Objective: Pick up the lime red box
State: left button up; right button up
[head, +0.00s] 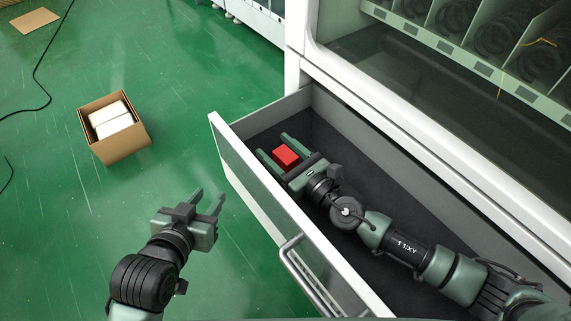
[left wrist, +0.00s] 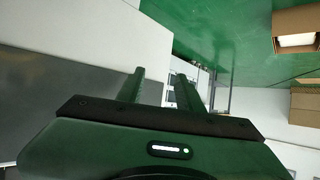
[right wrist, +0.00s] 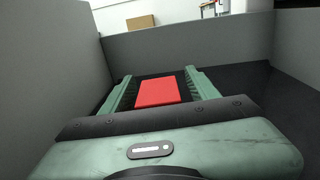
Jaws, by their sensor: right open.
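The red box (head: 285,156) lies in the open drawer, towards its far left end. My right gripper (head: 277,152) is inside the drawer, open, with its two fingers on either side of the red box. In the right wrist view the red box (right wrist: 157,92) sits between the spread fingers, and gaps show at its sides. My left gripper (head: 209,202) is outside the drawer, above the green floor, with its fingers apart and nothing between them. The left wrist view also shows these empty fingers (left wrist: 160,90).
The drawer (head: 262,199) has a raised front panel with a handle (head: 301,270) and grey walls close around my right arm. The vending machine (head: 440,110) rises behind it. A cardboard box (head: 127,143) with white contents stands on the floor at left. Open floor surrounds it.

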grip_shut()
